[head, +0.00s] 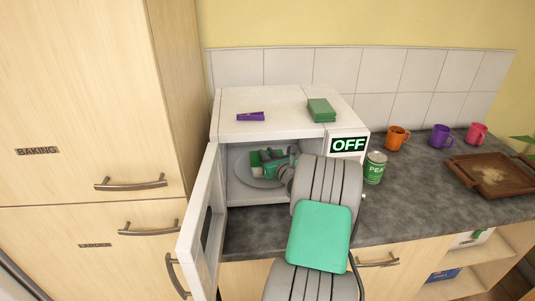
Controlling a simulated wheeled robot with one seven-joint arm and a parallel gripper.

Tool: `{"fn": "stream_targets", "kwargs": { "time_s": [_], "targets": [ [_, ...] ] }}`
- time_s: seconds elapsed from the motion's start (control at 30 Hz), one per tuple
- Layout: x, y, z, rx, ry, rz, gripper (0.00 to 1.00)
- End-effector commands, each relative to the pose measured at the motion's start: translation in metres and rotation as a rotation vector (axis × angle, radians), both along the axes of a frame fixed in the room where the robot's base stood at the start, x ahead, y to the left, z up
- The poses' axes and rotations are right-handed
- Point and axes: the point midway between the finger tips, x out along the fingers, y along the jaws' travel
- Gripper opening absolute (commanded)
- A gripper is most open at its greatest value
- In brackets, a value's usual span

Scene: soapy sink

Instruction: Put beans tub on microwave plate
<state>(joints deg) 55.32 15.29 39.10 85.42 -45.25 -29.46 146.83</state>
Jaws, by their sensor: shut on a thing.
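The white microwave (228,125) stands on the counter with its door (198,225) swung open to the left. Its round grey plate (244,169) shows inside. My gripper (265,160) reaches into the microwave from the right, over the plate. It is shut on a small green tub (256,160), which I take to be the beans tub. The tub is partly hidden by my gripper, and no label can be read. I cannot tell whether the tub touches the plate or is held just above it.
A purple clip (250,116) and a green box-like block (321,110) lie on the microwave. A green peas can (375,168) stands close right of my arm. Several mugs and a brown tray (490,174) are farther right. A tall cupboard (90,90) stands left.

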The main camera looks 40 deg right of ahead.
Motion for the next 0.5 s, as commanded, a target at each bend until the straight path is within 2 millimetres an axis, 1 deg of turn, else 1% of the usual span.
{"fn": "stream_targets", "kwargs": {
  "time_s": [0.03, 0.2, 0.3, 0.5],
  "targets": [
    [-0.0002, -0.0002, -0.0015, 0.000, 0.000, 0.000, 0.21],
    [-0.0003, -0.0001, -0.0009, 0.000, 0.000, 0.000, 0.35],
    [-0.0003, -0.0001, -0.0009, 0.000, 0.000, 0.000, 0.42],
    [-0.0003, -0.0001, -0.0005, 0.000, 0.000, 0.000, 0.42]
  ]
}}
